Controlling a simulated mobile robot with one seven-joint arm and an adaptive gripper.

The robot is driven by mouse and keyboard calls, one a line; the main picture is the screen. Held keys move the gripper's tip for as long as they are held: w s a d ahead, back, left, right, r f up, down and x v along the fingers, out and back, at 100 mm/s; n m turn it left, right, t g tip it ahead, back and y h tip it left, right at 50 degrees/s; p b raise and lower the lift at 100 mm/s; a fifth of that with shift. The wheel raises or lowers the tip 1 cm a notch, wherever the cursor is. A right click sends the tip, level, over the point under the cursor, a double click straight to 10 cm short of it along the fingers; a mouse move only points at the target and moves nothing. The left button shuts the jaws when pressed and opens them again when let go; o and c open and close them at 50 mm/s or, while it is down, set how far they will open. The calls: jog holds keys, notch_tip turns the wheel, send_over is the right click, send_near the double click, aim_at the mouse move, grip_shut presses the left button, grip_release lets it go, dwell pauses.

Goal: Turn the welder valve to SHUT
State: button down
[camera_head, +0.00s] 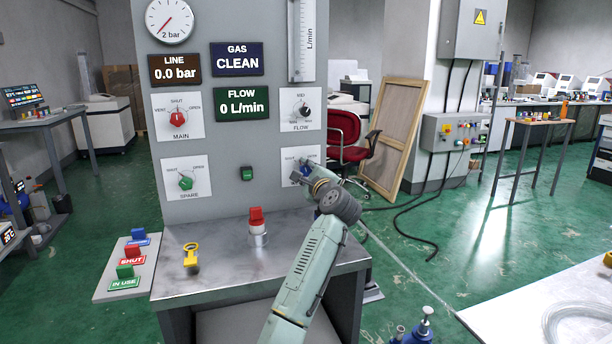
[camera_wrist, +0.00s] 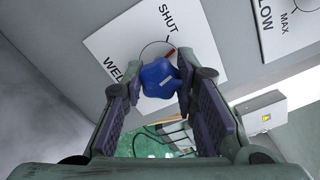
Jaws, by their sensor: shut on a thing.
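The welder valve is a blue knob (camera_wrist: 158,78) on a white plate (camera_wrist: 125,48) on the grey panel. The plate reads SHUT near the knob and WEL at its lower left; the rest of the name is hidden. A red mark sits on the dial ring beside the knob, toward SHUT. I cannot tell clearly where the knob points. My gripper (camera_wrist: 160,88) is shut on the blue knob, one finger on each side. In the head view my gripper (camera_head: 304,174) reaches the lower right plate (camera_head: 287,157) and hides most of it.
The panel also bears a red MAIN knob (camera_head: 177,118), a green SPARE knob (camera_head: 185,181) and a black FLOW knob (camera_head: 304,111). The displays read LINE 0.0 bar, GAS CLEAN, FLOW 0 L/min. A red-topped part (camera_head: 257,217) and a yellow tag (camera_head: 191,255) stand on the ledge below.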

jog(key=n+b, duration=0.1)
jog(key=n, duration=0.4)
jog(key=shift+n, duration=0.3)
dwell(0.4)
jog(key=c, duration=1.2)
grip_release()
jog(key=shift+c, duration=0.2)
jog(key=v, duration=1.2)
